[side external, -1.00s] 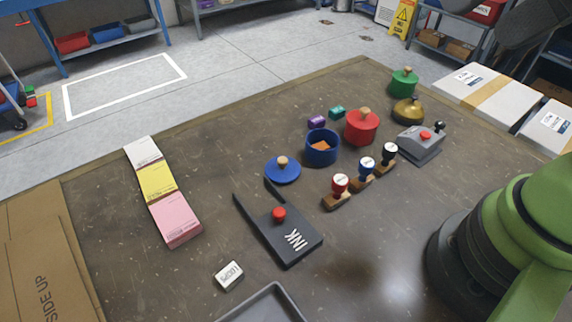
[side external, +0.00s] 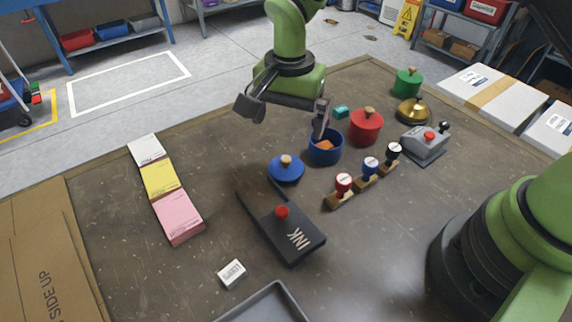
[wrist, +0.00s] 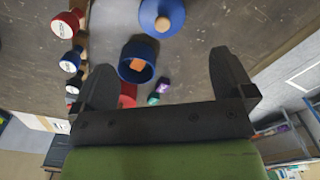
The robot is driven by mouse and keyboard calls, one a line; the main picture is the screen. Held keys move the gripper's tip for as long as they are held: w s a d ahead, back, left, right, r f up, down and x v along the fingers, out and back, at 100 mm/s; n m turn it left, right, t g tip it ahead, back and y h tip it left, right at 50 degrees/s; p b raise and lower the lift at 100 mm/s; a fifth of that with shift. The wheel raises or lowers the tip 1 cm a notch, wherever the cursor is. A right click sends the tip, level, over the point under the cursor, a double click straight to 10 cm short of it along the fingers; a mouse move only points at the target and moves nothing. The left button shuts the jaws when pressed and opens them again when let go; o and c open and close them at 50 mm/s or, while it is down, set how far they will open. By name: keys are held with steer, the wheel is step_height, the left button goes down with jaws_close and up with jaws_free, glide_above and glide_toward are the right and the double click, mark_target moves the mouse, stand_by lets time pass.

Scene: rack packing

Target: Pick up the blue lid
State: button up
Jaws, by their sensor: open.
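The blue lid (side external: 286,169) is a flat round disc with a wooden knob, lying on the dark table left of the open blue pot (side external: 325,150). In the wrist view the lid (wrist: 152,20) is at the top, cut by the frame edge, beyond my fingers. My gripper (side external: 280,110) is open and empty, its two dark fingers wide apart above the table, behind the lid in the side view. In the wrist view the fingers (wrist: 160,80) stand either side of the blue pot (wrist: 137,68), which holds an orange piece.
A red lidded pot (side external: 366,127), a green lidded pot (side external: 407,82) and a brass bell (side external: 411,111) stand to the right. Stamps (side external: 370,167) stand in a row in front.

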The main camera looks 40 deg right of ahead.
mark_target(287, 156)
step_height(287, 156, down, 5)
steer(key=shift+f, duration=0.2)
steer(key=f, duration=0.5)
steer(key=shift+w+d+f, duration=0.15)
steer(key=shift+w+f, duration=0.05)
steer(key=shift+w, duration=0.15)
steer(key=c, duration=0.9)
